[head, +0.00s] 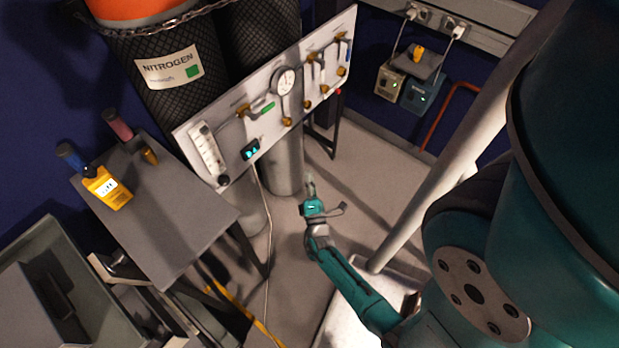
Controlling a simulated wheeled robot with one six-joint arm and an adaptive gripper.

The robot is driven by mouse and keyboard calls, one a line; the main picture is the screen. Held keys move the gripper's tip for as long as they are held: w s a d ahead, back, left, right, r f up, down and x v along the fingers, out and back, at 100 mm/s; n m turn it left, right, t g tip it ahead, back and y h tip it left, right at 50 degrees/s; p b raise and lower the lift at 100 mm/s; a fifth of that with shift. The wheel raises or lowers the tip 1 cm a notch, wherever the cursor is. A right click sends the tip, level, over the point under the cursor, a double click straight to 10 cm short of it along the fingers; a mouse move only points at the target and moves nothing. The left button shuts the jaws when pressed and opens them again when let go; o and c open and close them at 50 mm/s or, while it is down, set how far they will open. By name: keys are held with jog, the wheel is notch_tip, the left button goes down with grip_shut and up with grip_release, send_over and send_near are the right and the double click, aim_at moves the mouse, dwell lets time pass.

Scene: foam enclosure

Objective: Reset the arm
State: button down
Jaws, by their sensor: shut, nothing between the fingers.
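My gripper (311,186) is at the end of my teal arm, near the middle of the head view. Its fingers are together, point up in the picture, and hold nothing. The arm (350,290) stretches from the lower right toward the picture's middle. The gripper shows in front of a grey cylinder and the floor, below the white gas panel (222,128) in the picture. It appears apart from the panel, though its exact distance is hard to tell. A large teal part of my own body covers the right side and hides what is behind it.
A grey table (170,225) at left bears a yellow handheld meter (107,188). Nitrogen cylinders (180,100) stand behind the panel. A thin cable (269,225) hangs from the panel's small display. Grey bins (75,270) fill the lower left. Floor (385,170) is open right of the gripper.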

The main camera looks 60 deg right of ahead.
dwell(0.4)
jog(key=s+a+f+m+g+y, duration=0.2)
jog(key=s+a+f+y, duration=0.15)
jog(key=s+a, duration=0.3)
jog(key=s+a+f+m+g+y, duration=0.1)
jog(key=s+a+f+m+y, duration=0.2)
jog(key=s+a, duration=0.35)
jog(key=s+a+r+m+t+y, duration=0.1)
jog(key=s+a+r+y, duration=0.15)
jog(key=a, duration=0.25)
jog(key=s+a+r+t+y, duration=0.1)
jog(key=a+r+y, duration=0.3)
jog(key=a, duration=0.2)
jog(key=s+a+r+m+t+y, duration=0.1)
jog(key=a+r+m+t+y, duration=0.1)
jog(key=r, duration=0.9)
jog(key=s+a+r+m+t+y, duration=0.2)
jog(key=a+r, duration=0.3)
jog(key=r, duration=0.6)
jog(key=shift+s+r+y, duration=0.15)
jog(key=shift+r+y, duration=0.15)
